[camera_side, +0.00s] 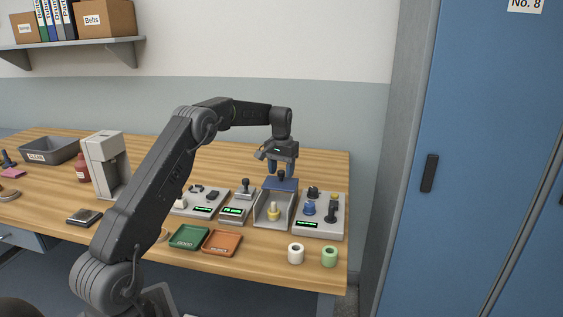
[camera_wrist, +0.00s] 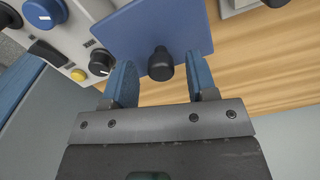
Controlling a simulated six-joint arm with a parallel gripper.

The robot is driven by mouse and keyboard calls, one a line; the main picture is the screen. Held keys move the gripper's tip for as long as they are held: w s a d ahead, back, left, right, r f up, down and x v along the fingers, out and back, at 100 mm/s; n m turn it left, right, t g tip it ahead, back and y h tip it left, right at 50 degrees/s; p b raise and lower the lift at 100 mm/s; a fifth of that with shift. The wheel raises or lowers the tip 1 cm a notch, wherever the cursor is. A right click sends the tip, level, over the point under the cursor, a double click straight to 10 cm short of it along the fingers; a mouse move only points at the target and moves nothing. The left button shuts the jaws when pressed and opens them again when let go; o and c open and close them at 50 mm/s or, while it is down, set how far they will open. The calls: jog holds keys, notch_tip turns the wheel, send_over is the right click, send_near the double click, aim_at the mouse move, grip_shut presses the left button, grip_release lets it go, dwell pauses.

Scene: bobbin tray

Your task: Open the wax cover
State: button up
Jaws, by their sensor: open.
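The wax cover appears as a flat blue plate (camera_wrist: 185,28) with a black knob (camera_wrist: 160,64) near its edge. In the side view the blue plate (camera_side: 270,184) sits at the back of a grey walled holder (camera_side: 262,213). My gripper (camera_side: 281,172) is over the plate, pointing down. In the wrist view its blue fingers stand open on either side of the knob, with gaps visible. Whether the fingertips reach down to the knob's full height is hard to tell.
A control box with a blue knob (camera_side: 309,208) and black lever stands right of the holder. Another small device (camera_side: 238,211) stands left. Green (camera_side: 189,237) and orange (camera_side: 222,242) trays, and white (camera_side: 296,254) and green (camera_side: 330,256) spools, lie in front. Bare wood lies behind.

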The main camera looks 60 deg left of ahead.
aim_at(282, 171)
notch_tip(282, 171, up, 14)
jog(key=shift+f, duration=0.15)
dwell(0.3)
dwell(0.4)
jog(key=s+d+r+m+t, duration=0.1)
jog(key=s+d+r, duration=0.25)
jog(key=d, duration=0.35)
jog(key=s+d+r+m+t, duration=0.1)
jog(key=s+d+r, duration=0.1)
jog(key=s+d, duration=0.35)
jog(key=s+d+r+m+t, duration=0.1)
jog(key=s+d+r, duration=0.15)
jog(key=d, duration=0.55)
jog(key=s+d+f+m+t, duration=0.1)
jog(key=s+d+f, duration=0.4)
jog(key=s, duration=0.4)
jog(key=s+d+f+m+t, duration=0.1)
jog(key=s+d+f, duration=0.3)
jog(key=s, duration=0.6)
jog(key=shift+s+d+f+m+t, duration=0.35)
jog(key=shift+d+m, duration=0.15)
jog(key=shift+d, duration=0.5)
